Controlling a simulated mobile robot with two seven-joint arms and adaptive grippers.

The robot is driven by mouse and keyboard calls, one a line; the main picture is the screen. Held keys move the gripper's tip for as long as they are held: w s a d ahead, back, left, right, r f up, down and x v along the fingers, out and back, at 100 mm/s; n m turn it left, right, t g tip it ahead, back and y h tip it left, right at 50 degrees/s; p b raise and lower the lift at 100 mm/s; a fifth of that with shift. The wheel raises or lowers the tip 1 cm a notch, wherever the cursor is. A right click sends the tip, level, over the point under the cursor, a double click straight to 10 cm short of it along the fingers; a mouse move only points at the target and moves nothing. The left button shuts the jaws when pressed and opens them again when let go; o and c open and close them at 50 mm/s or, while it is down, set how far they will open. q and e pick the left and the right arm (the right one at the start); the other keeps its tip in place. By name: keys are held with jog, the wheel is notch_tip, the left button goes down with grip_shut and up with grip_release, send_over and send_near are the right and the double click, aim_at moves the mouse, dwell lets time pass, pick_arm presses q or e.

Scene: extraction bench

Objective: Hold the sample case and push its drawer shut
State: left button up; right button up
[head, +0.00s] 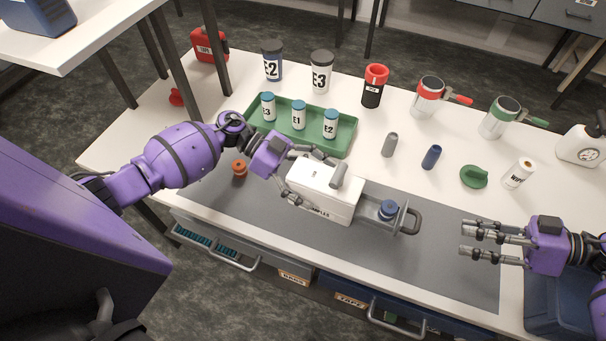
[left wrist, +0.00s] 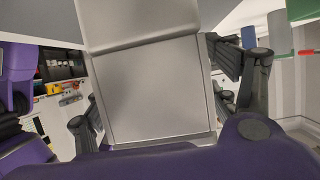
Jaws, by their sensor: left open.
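The white sample case (head: 322,196) stands on the grey mat, with a grey handle on top and partly hidden lettering on its front. Its grey drawer (head: 372,212) sticks out at the right, holding a blue-capped vial (head: 388,208) and ending in a dark pull handle (head: 412,222). My left gripper (head: 309,174) is open at the case's left end, one finger on the far side and one on the near side; contact cannot be told. In the left wrist view a large grey face, likely the case (left wrist: 155,90), lies between the fingers. My right gripper (head: 468,240) is open and empty, right of the drawer handle, apart from it.
A green tray (head: 340,146) with several blue-capped jars lies behind the case. A grey cylinder (head: 390,145), a blue cylinder (head: 431,157) and a green object (head: 474,177) stand behind the drawer. An orange-brown knob (head: 239,168) is at left. The mat between drawer and right gripper is clear.

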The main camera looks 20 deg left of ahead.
pick_arm(q)
jog(key=shift+d, duration=0.2)
jog(key=c, duration=1.6)
jog(key=o, duration=0.9)
jog(key=shift+f, duration=0.1)
jog(key=c, duration=0.8)
jog(key=shift+s, duration=0.1)
